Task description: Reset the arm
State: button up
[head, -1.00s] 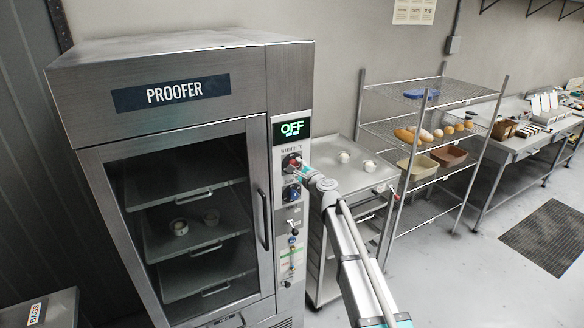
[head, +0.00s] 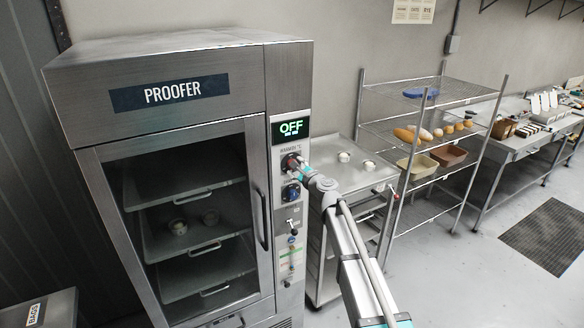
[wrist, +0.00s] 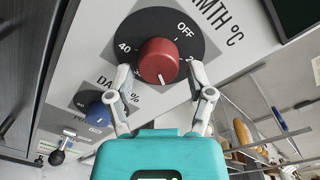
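The steel proofer (head: 210,60) fills the left of the head view, and its display (head: 291,128) reads OFF. A red knob on a black dial marked WARMTH °C shows in the wrist view (wrist: 158,62). My gripper (wrist: 160,82) is open, one finger on each side of the red knob, with small gaps between fingertips and knob. In the head view my gripper (head: 302,168) is close to the control panel, just below the display. The fingers partly cover the dial's lower numbers.
A blue knob (wrist: 97,113) and a black-tipped lever (wrist: 57,157) sit on the panel near my gripper. The proofer's door handle (head: 262,221) is to the left. A tray rack (head: 345,178) stands close on the right, with a wire shelf beyond. Open floor lies at front right.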

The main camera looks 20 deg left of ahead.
jog(key=shift+a, duration=0.1)
dwell(0.4)
jog(key=s+d+f+n+g+h+b, duration=0.2)
jog(key=s+d+f+n, duration=0.3)
jog(key=d, duration=0.4)
jog(key=s+d+f+n+g+h+b, duration=0.2)
jog(key=s+d+f+n, duration=0.2)
jog(key=d+f, duration=0.35)
jog(key=s+d+f+n+g+h+b, duration=0.2)
jog(key=s+d+f+n, duration=0.3)
jog(key=d, duration=0.5)
jog(key=s+d+f+n+g+h+b, duration=0.1)
jog(key=s+d+f+h, duration=0.1)
jog(key=s+d, duration=0.3)
jog(key=s+d+f+n+g+h+b, duration=0.1)
jog(key=s+d+f+g+h, duration=0.1)
jog(key=s+d, duration=0.4)
jog(key=s+d+f+g+h+b, duration=0.2)
jog(key=s+d+f, duration=0.4)
jog(key=d, duration=0.6)
jog(key=shift+d+f+n+h, duration=0.15)
jog(key=shift+n+h, duration=0.25)
jog(key=shift+h, duration=0.4)
